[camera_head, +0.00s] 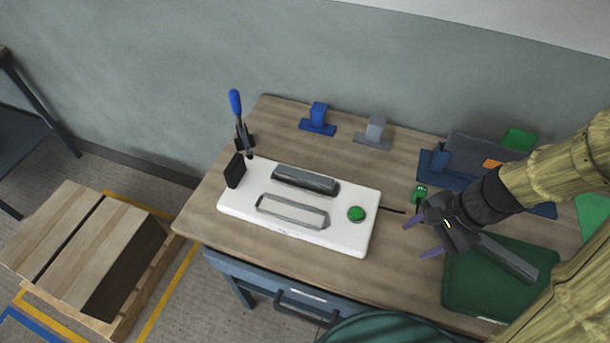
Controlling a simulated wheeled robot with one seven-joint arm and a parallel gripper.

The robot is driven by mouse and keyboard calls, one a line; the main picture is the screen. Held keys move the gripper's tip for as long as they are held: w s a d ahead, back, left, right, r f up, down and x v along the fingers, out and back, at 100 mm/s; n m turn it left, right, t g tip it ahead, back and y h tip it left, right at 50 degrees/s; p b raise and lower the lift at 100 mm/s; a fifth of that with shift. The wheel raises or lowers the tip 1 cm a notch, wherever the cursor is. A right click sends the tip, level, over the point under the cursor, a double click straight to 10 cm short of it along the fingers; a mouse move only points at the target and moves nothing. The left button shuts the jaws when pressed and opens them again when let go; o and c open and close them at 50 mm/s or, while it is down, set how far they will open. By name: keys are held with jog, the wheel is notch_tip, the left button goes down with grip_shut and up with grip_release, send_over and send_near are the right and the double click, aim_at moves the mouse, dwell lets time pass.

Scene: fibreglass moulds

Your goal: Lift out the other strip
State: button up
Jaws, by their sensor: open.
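A white mould block (235,205) lies on the wooden table with two long slots. A dark grey strip (305,180) sits in the far slot. The near slot (292,212) looks like an empty pale recess. Another grey strip (510,258) lies on a dark green tray (470,290) at the right. My gripper (422,238) is open, with purple fingertips pointing left. It is right of the white block, above the table by the tray's left edge. Nothing shows between its fingers.
A blue-handled lever (235,103) stands upright at the block's far left corner, by a black part (235,171). A green button (356,214) is on the block's right end. Blue (318,117) and grey (375,130) stands are behind. A small green item (420,192) sits near my gripper.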

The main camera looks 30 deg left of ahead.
aim_at(332, 183)
jog(key=a+m+y, duration=0.1)
jog(key=a, duration=0.1)
jog(key=w+a+m+y, duration=0.1)
jog(key=a, duration=0.1)
jog(key=w+a+r+m+g+y, duration=0.1)
jog(key=a+m, duration=0.1)
jog(key=shift+r+y+p, duration=0.1)
jog(key=shift+y+p, duration=0.25)
jog(key=shift+y, duration=0.05)
jog(key=w+a+r+m+t+y, duration=0.1)
jog(key=w+a+r+m+y, duration=0.2)
jog(key=w+a+m+y, duration=0.2)
jog(key=shift+a+r+m+p, duration=0.15)
jog(key=shift+r+m+p, duration=0.15)
jog(key=shift+r+p, duration=0.05)
jog(key=x, duration=1.1)
jog(key=shift+w+a, duration=0.1)
jog(key=shift+a, duration=0.2)
jog(key=shift+w+a+f, duration=0.1)
jog(key=shift+a+f, duration=0.15)
